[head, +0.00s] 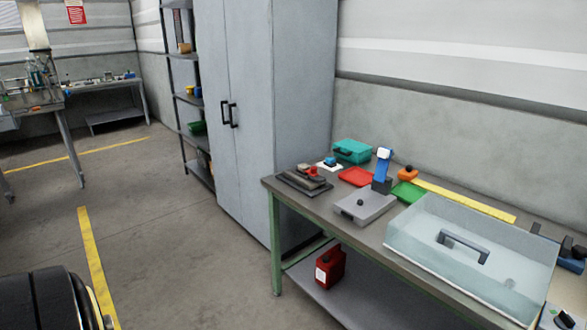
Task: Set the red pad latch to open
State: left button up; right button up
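A flat red pad or shallow tray (357,177) lies on the green-framed workbench (268,182), towards its far left part. A small red piece (311,171) sits on a dark tray (290,180) to its left, beside grey-brown blocks. I cannot make out which red part is the pad latch, or how it is set. Neither of my grippers is in view.
A blue upright device (382,165), a grey box with a knob (365,205), a green tray (408,191) and a teal case (352,150) crowd the bench. A clear handled cover (425,255) fills its near part. A grey cabinet (245,80) stands behind. Floor at left is open.

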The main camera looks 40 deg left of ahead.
aim_at(313, 171)
jog(key=u, duration=1.75)
jog(key=k, duration=0.2)
jog(key=z, duration=0.4)
